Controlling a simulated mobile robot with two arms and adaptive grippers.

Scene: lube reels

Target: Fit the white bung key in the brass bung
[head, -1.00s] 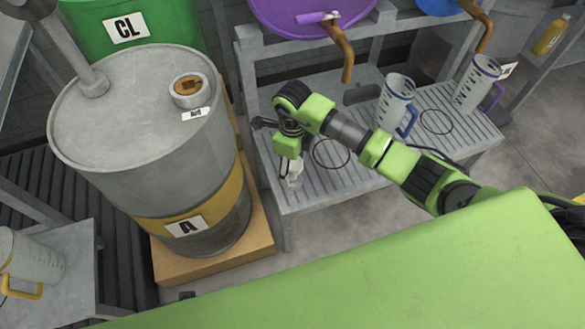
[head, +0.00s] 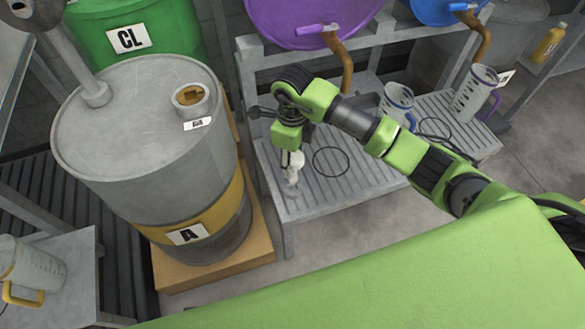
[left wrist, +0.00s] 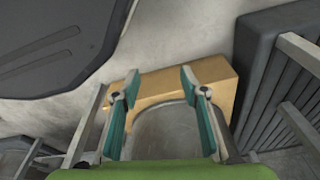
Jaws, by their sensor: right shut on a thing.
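The brass bung (head: 188,96) sits in a raised grey collar on top of the grey drum marked A (head: 122,119). My right gripper (head: 291,161) points down over the near left part of the slatted metal rack, to the right of the drum. It is shut on the small white bung key (head: 292,172), and the fingers partly hide it. The key is apart from the bung. My left gripper (left wrist: 160,76) shows only in the left wrist view, with its two teal-padded fingers apart and nothing between them.
Jugs with blue (head: 397,101) and purple (head: 474,92) handles stand on the slatted rack (head: 345,190), under purple (head: 300,22) and blue drums with brown spouts. A green drum (head: 132,30) stands behind drum A. A yellow-handled jug (head: 35,268) is at lower left.

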